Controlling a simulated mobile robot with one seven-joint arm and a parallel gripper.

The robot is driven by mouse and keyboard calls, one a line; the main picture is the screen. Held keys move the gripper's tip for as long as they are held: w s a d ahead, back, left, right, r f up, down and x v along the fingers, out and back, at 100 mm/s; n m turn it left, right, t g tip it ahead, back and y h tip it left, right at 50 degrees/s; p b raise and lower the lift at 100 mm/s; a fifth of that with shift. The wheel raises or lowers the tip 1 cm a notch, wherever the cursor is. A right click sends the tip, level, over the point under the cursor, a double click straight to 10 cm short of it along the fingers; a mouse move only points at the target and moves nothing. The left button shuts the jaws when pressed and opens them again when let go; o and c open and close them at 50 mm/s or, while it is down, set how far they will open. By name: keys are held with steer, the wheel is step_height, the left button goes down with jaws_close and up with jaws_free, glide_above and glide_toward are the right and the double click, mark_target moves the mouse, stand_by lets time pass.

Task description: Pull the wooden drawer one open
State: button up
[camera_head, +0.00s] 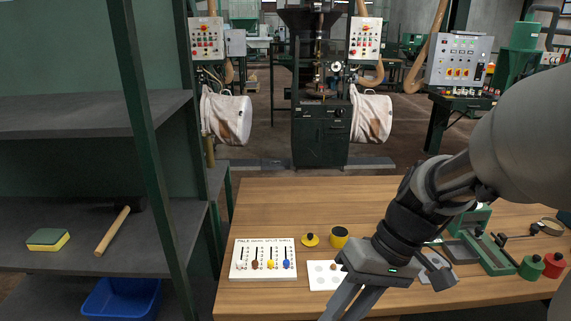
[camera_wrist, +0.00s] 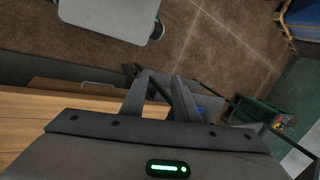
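The wooden drawer (camera_wrist: 65,90) shows in the wrist view at the left, under the table's edge, with a pale bar handle (camera_wrist: 98,85) on its front. It appears closed. My gripper (camera_wrist: 162,78) is open and empty, with a gap between its two fingers. In the wrist view it is to the right of the handle and apart from it. In the head view my gripper hangs at the front edge of the table, its fingertips cut off by the lower frame edge. The drawer front is not visible in the head view.
A shelf (camera_head: 100,220) with a sponge (camera_head: 48,239) and hammer (camera_head: 118,228) stands left. A grey surface (camera_wrist: 115,15) is opposite the drawer.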

steer(key=w+d+f+m+y+b, duration=0.25)
steer(key=w+d+f, duration=0.25)
steer(key=f, duration=0.4)
steer(key=w+d+f+m+y+b, duration=0.2)
steer(key=w+d+f+y+b, duration=0.25)
steer(key=f, duration=0.45)
steer(key=w+d+f+m+t+y+b, duration=0.1)
steer(key=d+f+m+t+y+b, duration=0.25)
steer(key=f, duration=0.55)
steer(key=w+d+f+m+t+b, duration=0.1)
steer(key=d+f+t+b, duration=0.1)
steer(key=d+f+t, duration=0.55)
steer(key=w+a+f+g, duration=0.1)
steer(key=w+a, duration=0.1)
steer(key=a, duration=0.3)
steer(key=w+a+g, duration=0.1)
steer(key=w+a, duration=0.1)
steer(key=a, duration=0.4)
steer(key=w+a+f+g+b, duration=0.1)
steer(key=w+a, duration=0.1)
steer(key=a, duration=0.4)
steer(key=shift+f, duration=0.35)
jaws_close()
